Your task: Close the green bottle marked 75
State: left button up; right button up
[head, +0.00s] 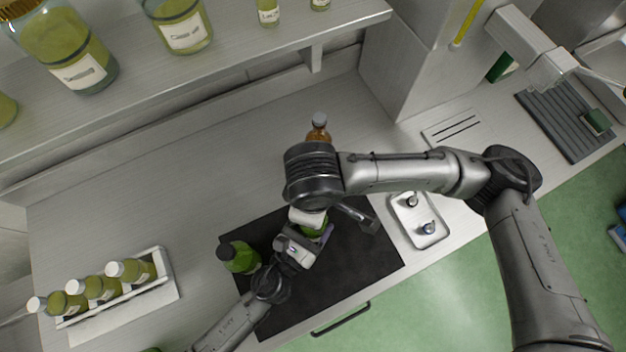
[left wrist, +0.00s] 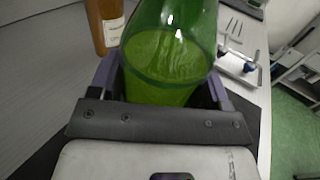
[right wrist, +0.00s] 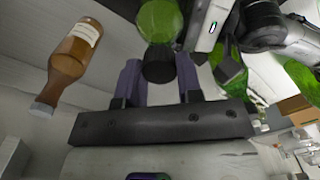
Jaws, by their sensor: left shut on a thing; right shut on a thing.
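A green bottle (left wrist: 165,75) stands between the fingers of my left gripper (left wrist: 162,85), which is shut on its body. In the head view the bottle (head: 314,229) is partly hidden under my right wrist. My right gripper (right wrist: 158,78) is above it, with its fingers on both sides of a dark cap (right wrist: 160,64) at the bottle's top. Whether the cap is fully seated cannot be told. No marking 75 is readable. A second green bottle (head: 240,258) with a dark cap stands to the left on the black mat (head: 352,275).
An amber bottle (head: 318,133) stands behind my right wrist. A metal tray (head: 418,218) with two small stoppers lies to the right. A white rack (head: 120,300) of oil bottles stands at left. A shelf (head: 225,60) with jars overhangs the back. The counter's left middle is clear.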

jog(key=m, duration=0.3)
jog(key=o, duration=0.9)
jog(key=shift+r, duration=0.1)
jog(key=shift+r, duration=2.2)
jog(key=shift+c, duration=0.3)
